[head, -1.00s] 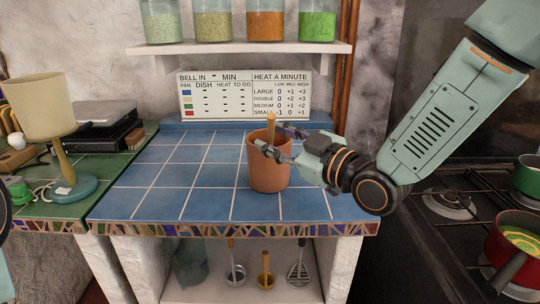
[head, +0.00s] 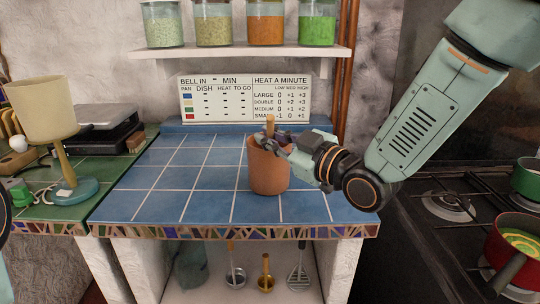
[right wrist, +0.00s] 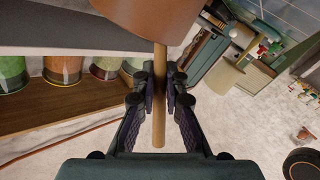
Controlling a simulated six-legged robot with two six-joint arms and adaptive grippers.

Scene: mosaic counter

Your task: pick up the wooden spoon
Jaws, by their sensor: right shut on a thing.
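The wooden spoon (head: 270,125) stands in a terracotta pot (head: 266,176) on the blue tiled counter; only the top of its handle shows above the rim in the head view. My right gripper (head: 277,142) is at the pot's rim, shut on the spoon handle. In the right wrist view the handle (right wrist: 159,115) runs between the two fingers (right wrist: 160,90), which press on it from both sides. The pot (right wrist: 155,14) shows at the top there. The spoon's other end is hidden inside the pot. My left gripper is not in view.
A shelf (head: 240,52) with several jars hangs above the counter, and a sign board (head: 243,97) stands behind the pot. A lamp (head: 60,130) is at the left. A stove with pots (head: 515,240) is at the right. The blue tiles (head: 165,185) left of the pot are clear.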

